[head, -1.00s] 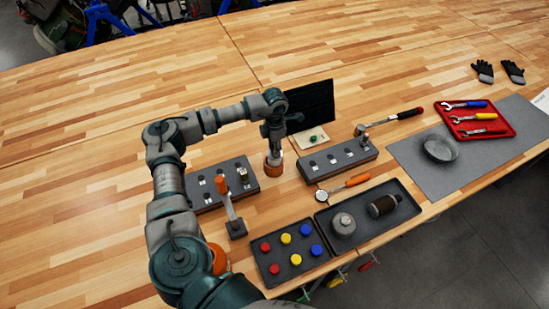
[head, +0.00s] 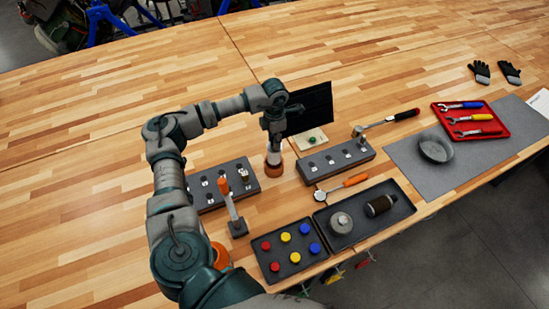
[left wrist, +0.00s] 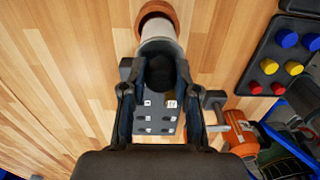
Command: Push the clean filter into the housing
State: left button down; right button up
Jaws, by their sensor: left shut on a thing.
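An upright pale cylinder (head: 273,158) stands on a copper-orange round base (head: 273,170), apparently the housing. In the left wrist view the orange base (left wrist: 153,12) is at the top, with the pale cylinder (left wrist: 160,30) on it. My left gripper (head: 273,143) is directly above, pointing down. In the wrist view its fingers (left wrist: 160,85) are shut around a dark round part (left wrist: 160,72), apparently the filter's top, in line with the pale cylinder. The fingers hide much of the joint, so I cannot tell how deep the filter sits. My right gripper is not in view.
A grey socket block (head: 208,190) stands left, near an upright orange-handled tool (head: 228,205). Another socket block (head: 335,163) is right. A dark screen (head: 310,107) stands behind. A tray of coloured caps (head: 290,252) and a tray with a dark cylinder (head: 378,206) are in front.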

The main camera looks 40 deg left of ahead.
pick_arm(q)
jog(key=shift+r+p, duration=0.95)
jog(key=shift+r, duration=0.55)
jog(key=shift+r+p, duration=0.75)
jog(key=shift+r, duration=0.4)
jog(key=shift+f, duration=0.1)
